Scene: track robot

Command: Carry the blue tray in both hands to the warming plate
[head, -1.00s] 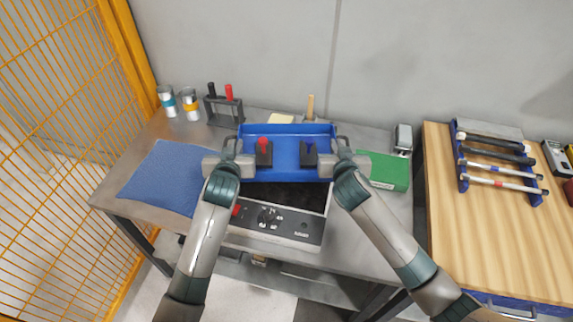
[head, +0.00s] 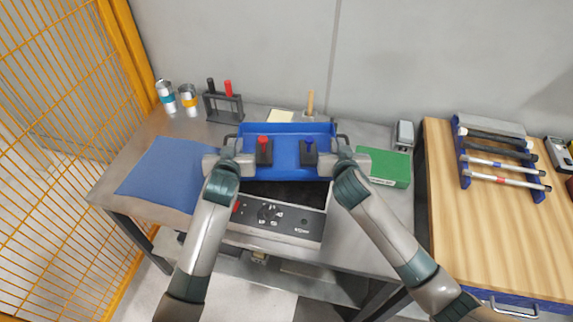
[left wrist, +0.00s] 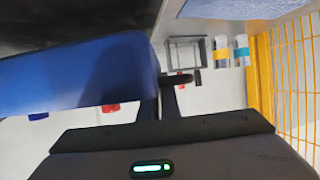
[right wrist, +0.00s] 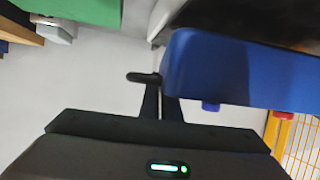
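The blue tray (head: 285,160) is held level in the head view, above the warming plate (head: 270,222), whose dark top shows below the tray's near edge. Two dark blocks stand in the tray, one with a red top (head: 263,143) and one with a blue top (head: 309,145). My left gripper (head: 232,148) is shut on the tray's left handle, and my right gripper (head: 342,148) on its right handle. The tray's wall also shows in the left wrist view (left wrist: 80,78) and the right wrist view (right wrist: 245,70). Whether the tray touches the plate is hidden.
A blue mat (head: 165,175) lies left of the plate. Cans (head: 188,100) and a small rack (head: 222,107) stand at the back left. A green box (head: 390,168) is close to my right gripper. A wooden bench (head: 480,225) and yellow mesh fence (head: 50,130) flank the table.

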